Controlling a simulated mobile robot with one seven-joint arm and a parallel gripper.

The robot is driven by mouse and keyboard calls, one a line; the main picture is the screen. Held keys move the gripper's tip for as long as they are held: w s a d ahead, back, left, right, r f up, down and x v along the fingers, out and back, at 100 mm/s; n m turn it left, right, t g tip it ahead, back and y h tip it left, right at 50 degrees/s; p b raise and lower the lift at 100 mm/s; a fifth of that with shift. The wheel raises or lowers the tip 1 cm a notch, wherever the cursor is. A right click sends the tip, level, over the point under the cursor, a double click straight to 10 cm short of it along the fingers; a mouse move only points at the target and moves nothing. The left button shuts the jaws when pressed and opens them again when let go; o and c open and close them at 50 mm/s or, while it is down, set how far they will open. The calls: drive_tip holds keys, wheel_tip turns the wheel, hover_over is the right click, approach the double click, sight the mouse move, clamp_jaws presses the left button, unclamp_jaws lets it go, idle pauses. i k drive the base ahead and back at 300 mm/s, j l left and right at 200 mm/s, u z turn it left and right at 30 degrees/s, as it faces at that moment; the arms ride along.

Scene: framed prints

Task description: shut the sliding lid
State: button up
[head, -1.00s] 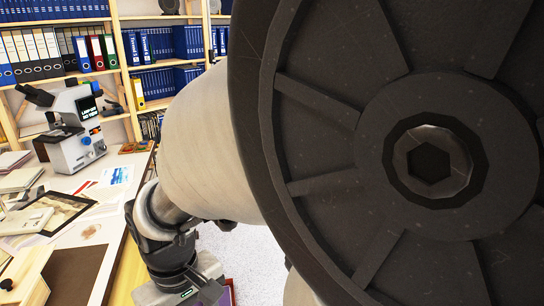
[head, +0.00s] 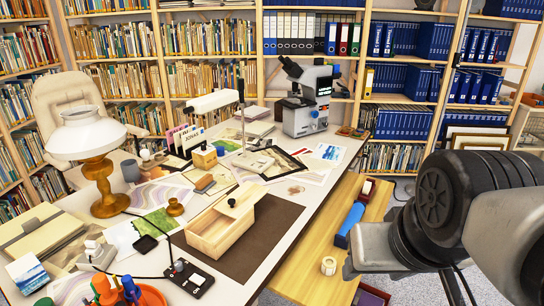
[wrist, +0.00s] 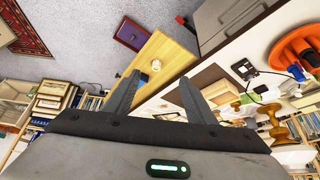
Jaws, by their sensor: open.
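A pale wooden box (head: 211,238) stands on a dark brown mat (head: 272,232) on the desk, in the head view. Its sliding lid (head: 243,196), with a small black knob, lies toward the far end. The near part of the box appears uncovered. My gripper (wrist: 159,77) is open and empty in the wrist view, its two fingers spread apart. It is well away from the box, over the floor side of the desk. In the head view my arm is at the right, and the fingers cannot be made out there.
A lamp (head: 92,165), an orange bowl (head: 150,296), a microscope (head: 306,100) and papers crowd the white desk around the mat. A lower wooden surface (head: 310,240) beside the desk holds a blue item (head: 350,224) and a tape roll (head: 328,265). Bookshelves line the back.

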sight(243, 195)
drive_tip(key=l+u, duration=0.15)
drive_tip(key=u, duration=0.6)
